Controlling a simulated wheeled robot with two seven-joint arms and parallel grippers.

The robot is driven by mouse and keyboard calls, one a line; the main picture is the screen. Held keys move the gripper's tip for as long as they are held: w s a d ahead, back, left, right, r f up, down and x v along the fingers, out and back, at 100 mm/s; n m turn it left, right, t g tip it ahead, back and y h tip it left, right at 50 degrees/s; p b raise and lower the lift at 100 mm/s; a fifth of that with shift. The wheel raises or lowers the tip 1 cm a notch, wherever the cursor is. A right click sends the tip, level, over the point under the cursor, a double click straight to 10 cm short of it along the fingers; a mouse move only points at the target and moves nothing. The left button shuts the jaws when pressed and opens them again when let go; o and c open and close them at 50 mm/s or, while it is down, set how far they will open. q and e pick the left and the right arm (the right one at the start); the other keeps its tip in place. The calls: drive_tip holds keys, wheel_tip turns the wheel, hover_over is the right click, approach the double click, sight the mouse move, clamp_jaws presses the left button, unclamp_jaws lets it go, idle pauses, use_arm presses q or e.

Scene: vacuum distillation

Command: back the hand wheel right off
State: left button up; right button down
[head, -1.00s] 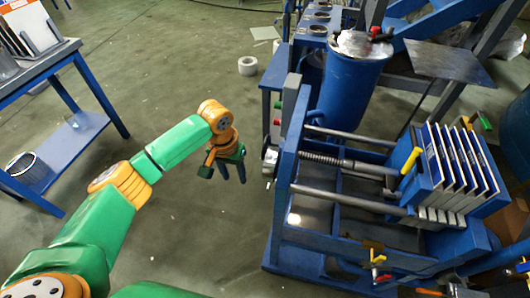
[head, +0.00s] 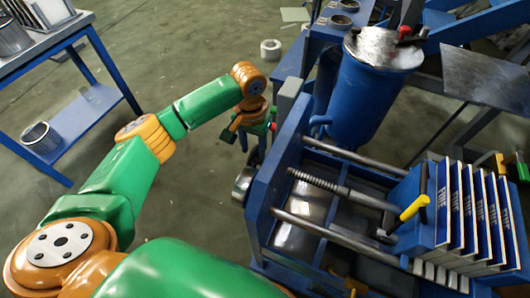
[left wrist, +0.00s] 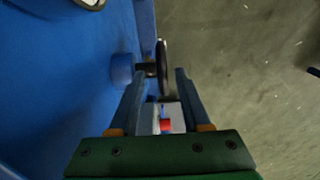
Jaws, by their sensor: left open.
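The hand wheel (head: 243,184) is a round metal wheel on the near-left end of the blue filter press, partly hidden in the head view. In the left wrist view it shows almost edge-on as a thin dark disc (left wrist: 163,66) on a short shaft from a blue hub (left wrist: 122,69). My left gripper (head: 252,140) is open beside the press end. Its fingertips (left wrist: 160,74) lie on either side of the wheel's rim line in the wrist view; I cannot tell whether they touch it. My right gripper is out of view.
The press has a screw spindle (head: 325,182), side rails and a stack of filter plates (head: 475,215). A grey box (head: 288,94) with a red button is close to my gripper. A blue drum (head: 362,95) stands behind. Open floor lies left.

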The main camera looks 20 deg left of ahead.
sight(252, 164)
use_arm(q)
drive_tip(key=f, duration=0.4)
drive_tip(key=s+f, duration=0.1)
drive_tip(key=f, duration=0.1)
drive_tip(key=shift+a+b, duration=0.25)
drive_tip(key=shift+b, duration=0.1)
drive_tip(key=shift+w+f, duration=0.15)
drive_tip(key=shift+f, duration=0.25)
drive_tip(key=shift+r, duration=0.1)
clamp_jaws()
